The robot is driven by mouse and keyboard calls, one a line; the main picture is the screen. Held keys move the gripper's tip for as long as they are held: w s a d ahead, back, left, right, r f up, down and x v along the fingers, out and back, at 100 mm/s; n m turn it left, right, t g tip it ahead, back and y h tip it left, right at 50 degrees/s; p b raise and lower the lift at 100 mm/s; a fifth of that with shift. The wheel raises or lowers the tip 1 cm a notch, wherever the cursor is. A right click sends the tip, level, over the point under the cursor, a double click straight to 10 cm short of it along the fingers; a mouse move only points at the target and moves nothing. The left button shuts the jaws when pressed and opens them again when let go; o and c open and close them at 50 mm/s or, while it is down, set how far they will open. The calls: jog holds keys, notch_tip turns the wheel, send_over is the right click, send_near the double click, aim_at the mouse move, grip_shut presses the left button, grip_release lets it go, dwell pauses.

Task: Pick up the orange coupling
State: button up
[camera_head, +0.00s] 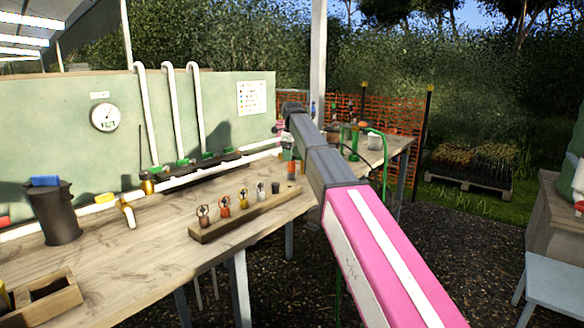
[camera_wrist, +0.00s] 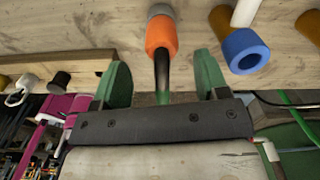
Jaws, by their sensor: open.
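The orange coupling (camera_wrist: 161,36) shows at the top middle of the wrist view, an orange sleeve with a grey end. A dark stem-like part runs from it toward my gripper (camera_wrist: 162,62). My gripper is open, its two green fingers apart, with that dark part in the space between them; I see no contact. In the head view a small orange piece, which looks like the coupling (camera_head: 292,169), stands on the wooden bench just below the end of my arm. My fingers are hard to make out there.
A wooden rail (camera_head: 245,214) with several small fittings lies on the bench left of the coupling. A blue ring-shaped piece (camera_wrist: 245,51) lies close to its right in the wrist view, with brown and white pieces nearby. A black pot (camera_head: 54,214) stands far left.

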aim_at(292, 164)
jog(key=f, duration=0.4)
jog(key=shift+w+a+f, duration=0.1)
jog(key=shift+w+f, duration=0.1)
jog(key=shift+f, duration=0.15)
jog(key=c, duration=1)
jog(key=shift+c, duration=0.2)
jog(key=shift+r, duration=0.1)
jog(key=shift+r, duration=0.45)
notch_tip(292, 164, up, 4)
jog(key=shift+s+a+f, duration=0.1)
jog(key=shift+s+f, duration=0.05)
jog(key=shift+f, duration=0.1)
jog(key=s+a+r, duration=0.5)
jog(key=s+r, duration=0.1)
jog(key=s, duration=0.3)
jog(key=shift+s+a+r, duration=0.25)
jog(key=shift+s+a, duration=0.1)
jog(key=shift+a, duration=0.05)
jog(key=shift+r, duration=0.1)
jog(key=shift+r, duration=2.4)
